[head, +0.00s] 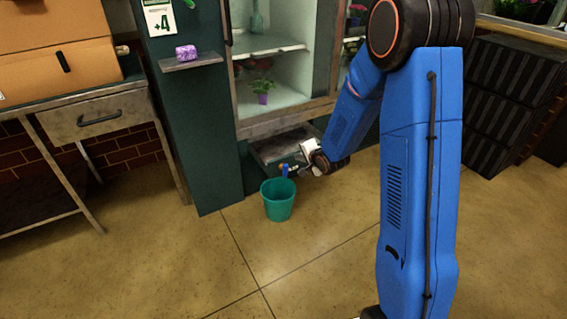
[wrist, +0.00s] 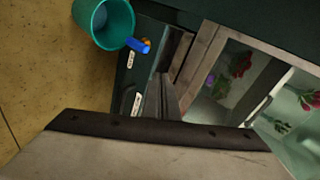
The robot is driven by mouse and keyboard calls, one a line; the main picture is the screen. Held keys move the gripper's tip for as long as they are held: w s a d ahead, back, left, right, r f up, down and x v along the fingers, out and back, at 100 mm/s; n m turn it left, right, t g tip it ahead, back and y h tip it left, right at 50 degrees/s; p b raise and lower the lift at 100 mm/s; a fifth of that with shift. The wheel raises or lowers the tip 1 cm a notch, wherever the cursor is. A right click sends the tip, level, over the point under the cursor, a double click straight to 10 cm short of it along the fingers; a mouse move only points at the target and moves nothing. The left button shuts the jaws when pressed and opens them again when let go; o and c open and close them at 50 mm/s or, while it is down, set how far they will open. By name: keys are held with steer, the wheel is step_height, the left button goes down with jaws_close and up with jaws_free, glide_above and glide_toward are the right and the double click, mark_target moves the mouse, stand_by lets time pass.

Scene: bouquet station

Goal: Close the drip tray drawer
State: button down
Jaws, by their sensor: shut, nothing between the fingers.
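The drip tray drawer (head: 268,148) is low under the glass-fronted flower cooler, and in the head view it appears pulled out. The wrist view shows its dark green face (wrist: 124,82) with small white labels. My gripper (head: 300,167) is shut and empty, low at the drawer's front. My wrist and gripper hide the drawer's right part in the head view.
A teal bucket (head: 278,202) with a blue-handled item (wrist: 139,46) stands on the floor just in front of the drawer. The flower cooler (head: 270,125) is above. A green pillar (head: 205,130) and a workbench (head: 105,115) are left. Black crates (head: 505,95) stand right. The front floor is clear.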

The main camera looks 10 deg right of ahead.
steer(key=m+y, duration=0.1)
steer(key=m, duration=0.1)
glide_toward(280, 161)
steer(key=x, duration=0.5)
steer(key=shift+w+a+f, duration=0.2)
steer(key=shift+w, duration=0.1)
steer(key=w+a, duration=0.3)
steer(key=w, duration=0.6)
steer(key=w+a, duration=0.3)
steer(key=w, duration=0.6)
